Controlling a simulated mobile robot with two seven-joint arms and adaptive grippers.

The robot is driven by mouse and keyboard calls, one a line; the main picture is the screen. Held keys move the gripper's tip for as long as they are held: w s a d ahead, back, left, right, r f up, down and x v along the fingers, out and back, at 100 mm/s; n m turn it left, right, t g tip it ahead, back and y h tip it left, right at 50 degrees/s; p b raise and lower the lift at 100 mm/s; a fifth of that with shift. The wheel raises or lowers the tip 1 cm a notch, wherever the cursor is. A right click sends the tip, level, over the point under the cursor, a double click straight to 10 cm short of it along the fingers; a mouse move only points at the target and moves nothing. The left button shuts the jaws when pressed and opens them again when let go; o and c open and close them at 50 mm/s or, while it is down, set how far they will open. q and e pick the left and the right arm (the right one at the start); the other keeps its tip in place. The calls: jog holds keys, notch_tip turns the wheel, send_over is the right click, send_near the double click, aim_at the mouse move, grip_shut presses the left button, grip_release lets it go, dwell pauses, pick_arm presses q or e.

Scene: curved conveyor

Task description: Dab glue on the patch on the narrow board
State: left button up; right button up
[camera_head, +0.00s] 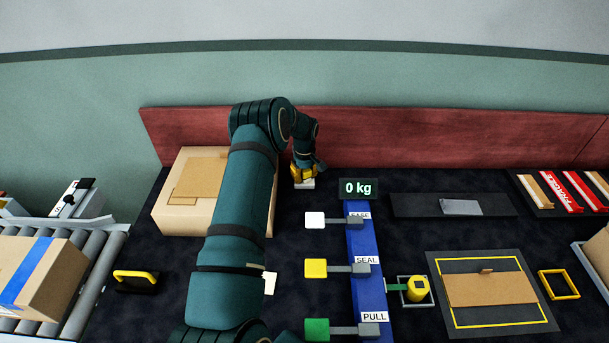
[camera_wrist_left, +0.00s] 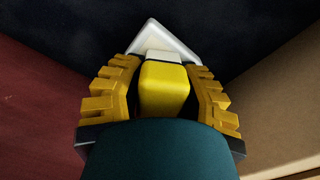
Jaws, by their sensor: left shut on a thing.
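My left gripper (camera_head: 303,172) is beyond the cardboard box's right side, near the red back wall. It is shut on a tool with a yellow block body and a white pointed base, which shows between the fingers in the left wrist view (camera_wrist_left: 163,88). In the head view the white base (camera_head: 305,184) shows below the fingers; whether it touches the table I cannot tell. The narrow dark board (camera_head: 418,204) lies right of the scale display, with a grey patch (camera_head: 461,207) on it. My right gripper is not in view.
The cardboard box (camera_head: 167,212) stands behind my left arm. A blue strip (camera_head: 361,245) with levers lies between the gripper and a yellow-outlined mat (camera_head: 460,257) bearing cardboard. A yellow round object (camera_head: 418,289) sits in a grey tray. A roller conveyor (camera_head: 95,260) is at left.

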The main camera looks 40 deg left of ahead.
pick_arm(q)
jog(key=shift+r+p, duration=1.55)
jog(key=shift+r, duration=1.95)
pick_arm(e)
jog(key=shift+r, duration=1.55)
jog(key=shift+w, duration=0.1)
